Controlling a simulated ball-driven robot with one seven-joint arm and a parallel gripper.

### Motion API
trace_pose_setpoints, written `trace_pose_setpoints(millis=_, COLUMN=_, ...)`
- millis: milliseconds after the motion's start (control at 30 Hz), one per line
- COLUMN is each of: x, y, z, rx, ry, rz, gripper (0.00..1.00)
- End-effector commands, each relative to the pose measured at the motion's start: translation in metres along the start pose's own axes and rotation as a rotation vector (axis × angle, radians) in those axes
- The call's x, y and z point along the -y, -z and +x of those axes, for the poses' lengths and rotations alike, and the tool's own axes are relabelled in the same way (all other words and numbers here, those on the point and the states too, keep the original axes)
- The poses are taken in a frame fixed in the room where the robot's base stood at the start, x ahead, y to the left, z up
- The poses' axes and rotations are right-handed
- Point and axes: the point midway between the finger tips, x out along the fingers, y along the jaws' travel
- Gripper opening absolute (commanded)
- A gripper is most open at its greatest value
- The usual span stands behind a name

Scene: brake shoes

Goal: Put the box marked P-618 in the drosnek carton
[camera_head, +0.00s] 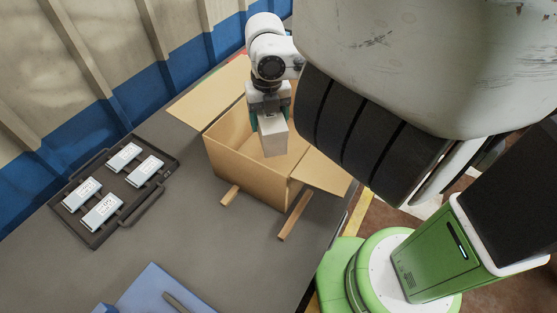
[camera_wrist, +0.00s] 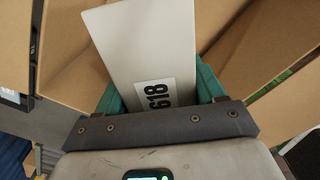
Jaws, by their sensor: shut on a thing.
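My gripper (camera_wrist: 160,100) is shut on a pale grey-white box (camera_wrist: 150,40). In the wrist view its label shows "618"; the rest of the marking is hidden by the gripper. In the head view the held box (camera_head: 272,135) hangs below my gripper (camera_head: 270,112), over the opening of an open cardboard carton (camera_head: 229,165). The carton's flaps are spread outward. I cannot read a name on the carton. Whether the box's lower end is below the carton's rim is hard to tell.
A dark tray (camera_head: 127,212) with several white-labelled boxes (camera_head: 102,211) lies on the grey table (camera_head: 190,240) at the left. A blue object (camera_head: 160,290) lies at the front edge. A blue and beige wall stands behind. The table between tray and carton is clear.

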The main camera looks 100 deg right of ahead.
Motion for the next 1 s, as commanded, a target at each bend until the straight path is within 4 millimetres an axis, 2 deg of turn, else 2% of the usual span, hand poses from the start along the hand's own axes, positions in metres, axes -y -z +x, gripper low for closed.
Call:
trace_pose_setpoints(millis=33, x=0.000, y=0.000, z=0.013, rx=0.001, ry=0.000, rz=0.000, gripper=0.24)
trace_pose_setpoints(millis=267, x=0.000, y=0.000, z=0.026, rx=0.000, ry=-0.001, rz=0.001, gripper=0.24)
trace_pose_setpoints(millis=600, x=0.000, y=0.000, z=0.077, rx=-0.001, ry=-0.001, rz=0.001, gripper=0.24)
trace_pose_setpoints(millis=833, x=0.000, y=0.000, z=0.094, rx=-0.001, ry=-0.001, rz=0.002, gripper=0.24)
trace_pose_setpoints(millis=1000, x=-0.001, y=0.000, z=0.117, rx=-0.002, ry=-0.002, rz=0.003, gripper=0.24)
